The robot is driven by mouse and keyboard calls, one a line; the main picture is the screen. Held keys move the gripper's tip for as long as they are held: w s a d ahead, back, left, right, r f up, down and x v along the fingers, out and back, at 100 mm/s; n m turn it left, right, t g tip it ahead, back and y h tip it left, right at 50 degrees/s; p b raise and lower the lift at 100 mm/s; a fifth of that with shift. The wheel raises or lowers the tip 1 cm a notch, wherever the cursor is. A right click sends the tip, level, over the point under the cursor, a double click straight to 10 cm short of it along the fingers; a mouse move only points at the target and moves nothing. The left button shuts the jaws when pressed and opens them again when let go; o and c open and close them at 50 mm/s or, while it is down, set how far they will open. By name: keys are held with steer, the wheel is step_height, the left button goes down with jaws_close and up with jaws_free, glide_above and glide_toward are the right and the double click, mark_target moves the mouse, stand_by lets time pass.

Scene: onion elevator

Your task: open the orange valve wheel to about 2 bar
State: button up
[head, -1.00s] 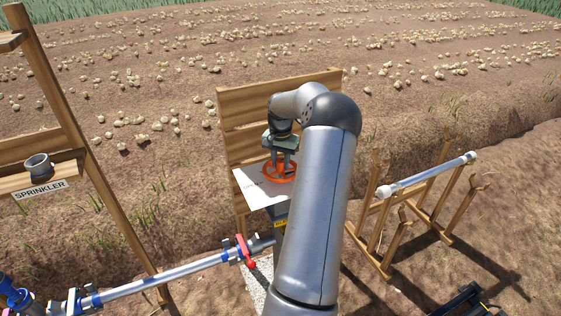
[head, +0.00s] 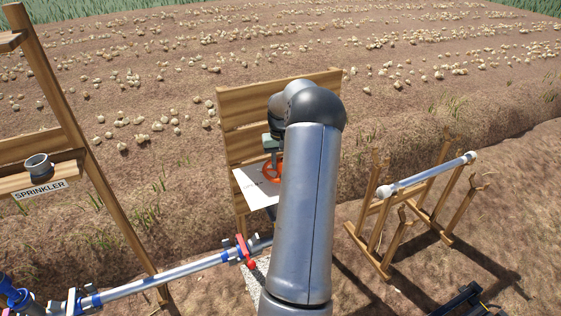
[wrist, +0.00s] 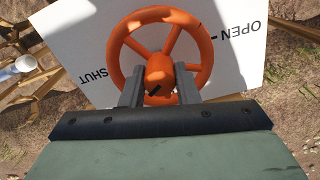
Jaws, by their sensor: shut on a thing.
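The orange valve wheel (wrist: 163,22) fills the upper middle of the wrist view, in front of a white plate (wrist: 240,62) lettered OPEN on the right and SHUT on the left. In the head view the wheel (head: 268,176) is partly hidden behind my arm. My gripper (wrist: 161,90) is at the wheel, its two grey fingers reaching into the wheel's near part on either side of the hub. It is shut on the wheel. The exact contact is hard to see. No pressure gauge reading can be made out.
A wooden back board (head: 243,115) stands behind the wheel. A pipe with a red clamp lever (head: 245,252) runs to the lower left. A wooden rack (head: 385,220) holding a white-ended pipe (head: 430,173) stands at the right. A SPRINKLER shelf (head: 60,175) is at the left.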

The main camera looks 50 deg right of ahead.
steer(key=shift+n, duration=1.2)
steer(key=o, duration=1)
step_height(320, 180, up, 18)
steer(key=shift+f+b, duration=0.25)
steer(key=shift+b, duration=0.4)
